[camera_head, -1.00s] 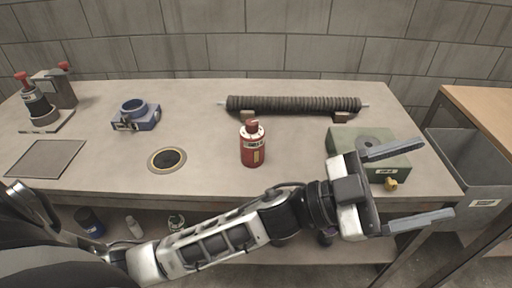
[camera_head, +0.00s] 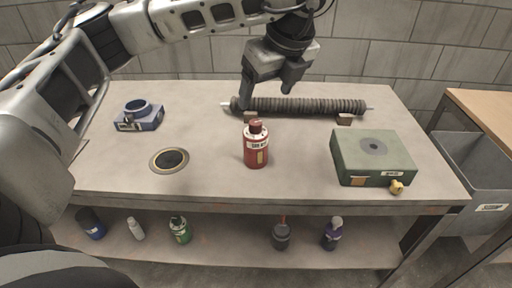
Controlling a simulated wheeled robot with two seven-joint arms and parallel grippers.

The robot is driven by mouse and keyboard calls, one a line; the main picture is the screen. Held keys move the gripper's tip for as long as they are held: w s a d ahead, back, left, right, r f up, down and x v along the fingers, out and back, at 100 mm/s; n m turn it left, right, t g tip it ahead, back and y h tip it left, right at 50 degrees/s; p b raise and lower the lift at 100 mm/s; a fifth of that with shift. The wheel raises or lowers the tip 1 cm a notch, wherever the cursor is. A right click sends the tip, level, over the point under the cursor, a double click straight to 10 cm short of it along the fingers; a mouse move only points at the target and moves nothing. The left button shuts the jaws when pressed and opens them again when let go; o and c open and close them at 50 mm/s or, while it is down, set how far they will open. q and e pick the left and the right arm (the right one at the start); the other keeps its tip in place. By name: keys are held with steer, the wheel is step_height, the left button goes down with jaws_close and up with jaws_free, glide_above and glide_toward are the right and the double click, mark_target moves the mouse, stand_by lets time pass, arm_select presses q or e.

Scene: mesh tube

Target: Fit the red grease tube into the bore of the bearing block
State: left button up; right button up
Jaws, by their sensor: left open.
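The red grease tube (camera_head: 256,148) stands upright near the middle of the bench, with a red cap and a pale label. A blue block (camera_head: 138,117) with a raised ring around an opening sits at the left and looks like the bearing block. My left gripper (camera_head: 268,96) is open and empty, pointing down behind and above the red tube, in front of part of the dark ribbed roller. It does not touch the tube. My right gripper is not in view.
A green box (camera_head: 372,160) with a dark round spot on top and a brass fitting stands at the right. A dark ribbed roller (camera_head: 310,106) lies on supports at the back. A round dark inset (camera_head: 170,159) is left of the tube. Several bottles stand on the lower shelf (camera_head: 255,245).

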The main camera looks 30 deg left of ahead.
mark_target(254, 133)
arm_select(q)
steer(key=x, duration=0.9)
steer(key=shift+f+p, duration=0.3)
steer(key=shift+f, duration=0.1)
steer(key=shift+p+x, duration=0.45)
steer(key=shift+x, duration=2.2)
steer(key=shift+w+d, duration=0.1)
steer(key=shift+w, duration=0.05)
steer(key=c, duration=1.1)
